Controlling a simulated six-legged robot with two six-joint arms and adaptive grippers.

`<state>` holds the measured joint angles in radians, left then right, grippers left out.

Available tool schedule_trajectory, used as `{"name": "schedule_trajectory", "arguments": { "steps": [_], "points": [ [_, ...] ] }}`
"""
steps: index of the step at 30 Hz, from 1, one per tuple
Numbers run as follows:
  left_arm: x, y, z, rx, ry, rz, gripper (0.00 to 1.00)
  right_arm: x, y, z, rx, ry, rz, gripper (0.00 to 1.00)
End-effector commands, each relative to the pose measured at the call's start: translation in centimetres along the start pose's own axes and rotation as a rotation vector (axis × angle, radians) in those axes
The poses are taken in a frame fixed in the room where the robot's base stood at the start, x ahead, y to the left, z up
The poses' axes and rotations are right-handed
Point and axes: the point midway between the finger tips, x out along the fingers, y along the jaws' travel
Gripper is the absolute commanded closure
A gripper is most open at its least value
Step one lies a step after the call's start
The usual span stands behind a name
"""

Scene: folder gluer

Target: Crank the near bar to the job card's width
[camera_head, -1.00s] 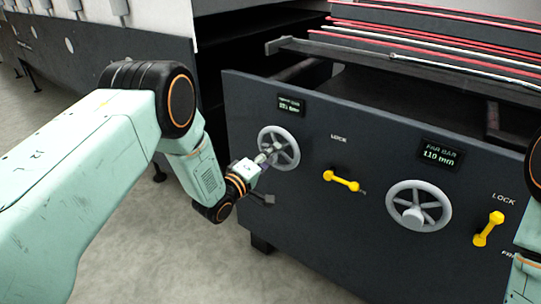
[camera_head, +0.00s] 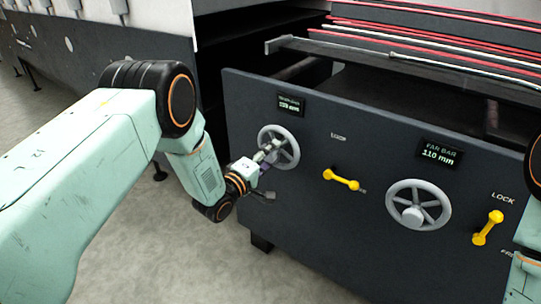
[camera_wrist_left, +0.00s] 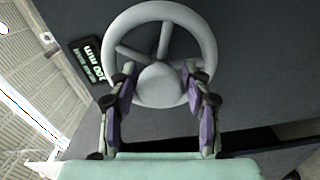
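The near bar's grey handwheel (camera_head: 279,147) is on the left of the dark machine panel. It also shows in the left wrist view (camera_wrist_left: 205,40). My left gripper (camera_head: 265,155) is at this wheel. The near yellow lock lever (camera_head: 341,180) lies nearly level. I see no job card. My right gripper is out of view.
The far bar's handwheel (camera_head: 418,205), its display (camera_head: 439,153) reading 110 mm and its yellow lock lever (camera_head: 488,228), tilted upright, are to the right. Part of my right arm shows at the right edge. Grey floor (camera_head: 190,265) is open in front of the panel.

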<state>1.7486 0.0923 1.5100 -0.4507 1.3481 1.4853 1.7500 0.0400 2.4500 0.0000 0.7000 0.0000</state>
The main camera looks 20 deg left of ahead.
Motion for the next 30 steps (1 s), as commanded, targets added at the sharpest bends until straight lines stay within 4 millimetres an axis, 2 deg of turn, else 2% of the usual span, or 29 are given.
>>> {"name": "schedule_trajectory", "arguments": {
  "steps": [1, 4, 16, 20, 30],
  "points": [
    [0.0, 0.0, 0.0, 0.0, 0.0, 0.0, 0.45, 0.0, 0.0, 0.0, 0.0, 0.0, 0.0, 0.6],
    [0.0, 0.0, 0.0, 0.0, 0.0, 0.0, 0.36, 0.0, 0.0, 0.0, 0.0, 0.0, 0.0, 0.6],
    [-0.6, 0.0, -0.1, 0.001, 0.001, 0.0, 0.36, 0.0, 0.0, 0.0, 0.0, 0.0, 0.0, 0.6],
    [-2.3, 0.0, -0.1, -0.001, 0.001, -0.001, 0.36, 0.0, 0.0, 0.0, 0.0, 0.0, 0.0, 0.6],
    [-9.0, 0.0, -0.1, -0.002, 0.003, -0.002, 0.36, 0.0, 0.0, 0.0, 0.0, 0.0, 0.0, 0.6]
  ]
}}
